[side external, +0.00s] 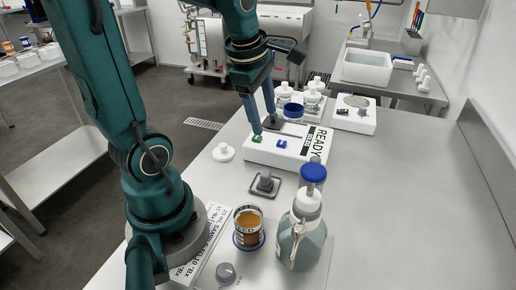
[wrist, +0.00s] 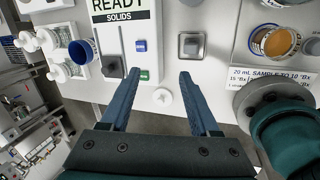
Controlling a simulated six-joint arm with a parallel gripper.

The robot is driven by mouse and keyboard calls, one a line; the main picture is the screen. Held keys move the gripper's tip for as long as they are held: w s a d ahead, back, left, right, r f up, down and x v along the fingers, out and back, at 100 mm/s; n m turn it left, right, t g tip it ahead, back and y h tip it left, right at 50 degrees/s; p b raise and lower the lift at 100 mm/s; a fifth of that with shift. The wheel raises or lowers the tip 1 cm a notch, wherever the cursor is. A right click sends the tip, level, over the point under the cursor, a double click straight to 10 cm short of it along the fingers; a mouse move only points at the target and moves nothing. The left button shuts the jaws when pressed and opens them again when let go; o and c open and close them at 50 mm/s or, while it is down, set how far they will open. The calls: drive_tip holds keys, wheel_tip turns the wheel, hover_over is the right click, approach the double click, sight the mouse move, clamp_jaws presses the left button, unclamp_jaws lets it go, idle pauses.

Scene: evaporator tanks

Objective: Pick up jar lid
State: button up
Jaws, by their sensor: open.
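A small white round piece with a raised knob, which looks like the jar lid (side external: 223,152), lies on the bench just left of the READY box. In the wrist view the lid (wrist: 162,97) shows between the two fingers, well below them. My gripper (side external: 264,122) is open and empty, fingers pointing down, over the near left end of the READY box in the side view. My gripper's blue fingers (wrist: 159,75) stand wide apart in the wrist view, with nothing between the pads.
The white READY box (side external: 310,142) has a slider and blue and green buttons. Close by are a grey post on a square plate (side external: 264,185), a jar of amber liquid (side external: 248,230) and a blue-capped bottle (side external: 303,240). White bottles stand behind. The bench's right side is clear.

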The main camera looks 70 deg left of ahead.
drive_tip(key=a+f+n+g, duration=0.2)
drive_tip(key=a+f+n, duration=0.2)
drive_tip(key=a+n, duration=0.3)
drive_tip(key=n+g+h, duration=0.1)
drive_tip(key=n+h, duration=0.1)
drive_tip(key=n, duration=0.2)
hover_over(223, 144)
wheel_tip(223, 144, down, 4)
drive_tip(key=shift+d+f, duration=0.1)
drive_tip(key=shift+d, duration=0.05)
drive_tip(key=shift+f, duration=2.45)
clamp_jaws()
